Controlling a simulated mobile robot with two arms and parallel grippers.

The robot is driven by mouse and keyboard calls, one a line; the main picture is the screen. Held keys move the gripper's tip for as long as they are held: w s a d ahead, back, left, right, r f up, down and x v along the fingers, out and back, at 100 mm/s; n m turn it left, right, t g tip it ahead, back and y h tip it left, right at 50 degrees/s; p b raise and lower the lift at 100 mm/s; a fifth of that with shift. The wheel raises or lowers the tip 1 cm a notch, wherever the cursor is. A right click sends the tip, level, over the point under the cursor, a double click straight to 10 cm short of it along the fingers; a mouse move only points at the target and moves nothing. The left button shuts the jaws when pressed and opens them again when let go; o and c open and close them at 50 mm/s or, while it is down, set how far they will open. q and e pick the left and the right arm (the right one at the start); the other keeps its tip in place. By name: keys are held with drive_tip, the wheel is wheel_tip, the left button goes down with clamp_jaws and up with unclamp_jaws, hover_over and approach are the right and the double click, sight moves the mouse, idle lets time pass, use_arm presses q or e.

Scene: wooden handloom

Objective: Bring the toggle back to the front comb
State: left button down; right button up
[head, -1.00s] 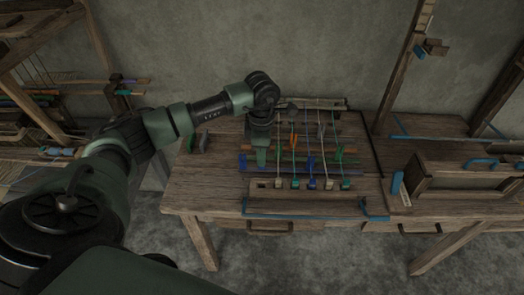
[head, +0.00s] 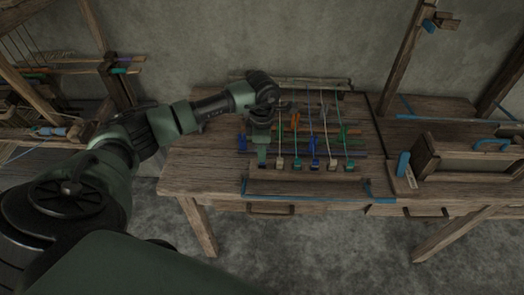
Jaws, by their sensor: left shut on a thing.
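My left gripper (head: 262,158) is shut and points down at the left end of the front comb (head: 305,168). The toggle between its jaws is too small and too covered to make out. To its right several toggles sit in a row along the front comb, each on its own cord: a beige one (head: 280,162), a teal one (head: 296,164), a blue one (head: 314,162), another beige one and a green one. I cannot tell whether the held toggle touches the comb. My right gripper is out of view.
The cords run back over coloured bars to a rail (head: 310,84) at the table's rear. A blue clip (head: 242,143) stands left of the gripper. A wooden frame box (head: 465,158) stands on the right. The table's left side (head: 205,160) is clear.

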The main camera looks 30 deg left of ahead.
use_arm(q)
drive_tip(key=shift+f+b, duration=1.45)
drive_tip(key=shift+f, duration=0.3)
drive_tip(key=c, duration=1.4)
unclamp_jaws()
wheel_tip(320, 180, up, 7)
drive_tip(key=shift+f+b, duration=0.1)
drive_tip(key=shift+b, duration=0.55)
drive_tip(key=shift+r, duration=0.55)
